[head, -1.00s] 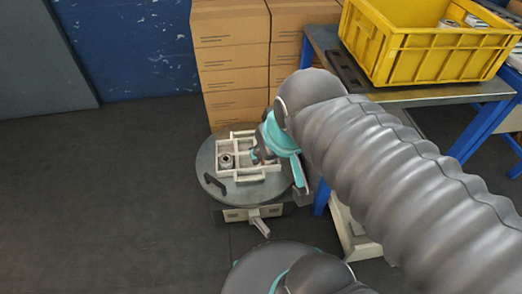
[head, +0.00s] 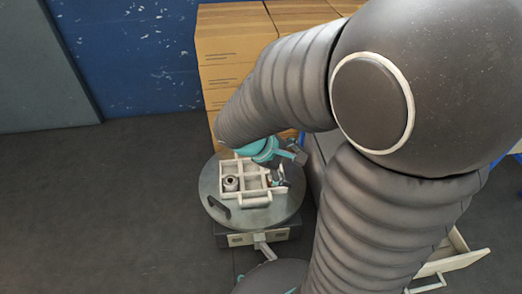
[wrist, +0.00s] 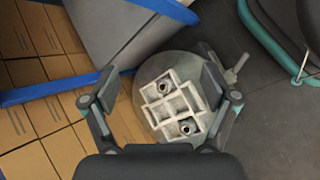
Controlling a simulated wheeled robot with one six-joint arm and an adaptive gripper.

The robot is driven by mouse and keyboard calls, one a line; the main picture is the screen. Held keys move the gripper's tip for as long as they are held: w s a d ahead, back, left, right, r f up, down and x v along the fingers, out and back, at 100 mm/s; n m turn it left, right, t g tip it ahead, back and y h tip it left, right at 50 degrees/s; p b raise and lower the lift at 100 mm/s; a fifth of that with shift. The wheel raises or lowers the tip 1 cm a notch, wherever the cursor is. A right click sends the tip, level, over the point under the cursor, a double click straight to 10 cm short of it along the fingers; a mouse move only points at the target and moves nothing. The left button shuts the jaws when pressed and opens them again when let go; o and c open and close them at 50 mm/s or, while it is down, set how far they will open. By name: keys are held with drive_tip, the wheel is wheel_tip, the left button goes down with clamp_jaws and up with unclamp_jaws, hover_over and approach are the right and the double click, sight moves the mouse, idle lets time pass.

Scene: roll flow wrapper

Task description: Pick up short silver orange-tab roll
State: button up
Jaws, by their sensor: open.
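A pale divided tray (head: 266,200) sits on a round grey tabletop (head: 222,209); the tray also shows in the wrist view (wrist: 152,98). The wrist view shows two rolls in separate compartments, an upper one (wrist: 163,87) and a lower one (wrist: 187,127). No orange tab can be made out on either, and I cannot tell which is short. My gripper (wrist: 158,80) is open and empty, its fingers spread above the tray. In the head view my arm partly hides the gripper.
Stacked cardboard boxes (head: 228,55) stand behind the round table, against a blue wall (head: 130,50). A dark handle-like piece (head: 218,207) lies at the tabletop's left edge. A pale open drawer (head: 450,258) shows at lower right. Floor at left is clear.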

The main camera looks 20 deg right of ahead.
drive_tip(key=w+a+f+n+t+h, duration=0.1)
drive_tip(key=w+f+n, duration=0.3)
drive_tip(key=f, duration=0.4)
drive_tip(key=w+a+f+n+t+h+b, duration=0.1)
drive_tip(key=w+a+f+n+t, duration=0.1)
drive_tip(key=w+f+n+t, duration=0.2)
drive_tip(key=w+a+f+n+t+h, duration=0.1)
drive_tip(key=w+f+n, duration=0.3)
drive_tip(key=f+n, duration=0.5)
drive_tip(key=shift+w+a+f+t+b, duration=0.15)
drive_tip(key=shift+a+f+t, duration=0.15)
drive_tip(key=shift+f, duration=0.4)
drive_tip(key=shift+w+a+f+t+b, duration=0.1)
drive_tip(key=shift+a+f+t, duration=0.15)
drive_tip(key=shift+f, duration=0.5)
drive_tip(key=shift+w+a+f+t+b, duration=0.15)
drive_tip(key=shift+a+f+t, duration=0.15)
drive_tip(key=shift+f, duration=0.4)
drive_tip(key=x, duration=1.3)
drive_tip(key=shift+s+d+f, duration=0.1)
drive_tip(key=shift+d+f, duration=0.05)
drive_tip(key=shift+d, duration=0.2)
drive_tip(key=c, duration=1.4)
drive_tip(key=shift+o, duration=0.2)
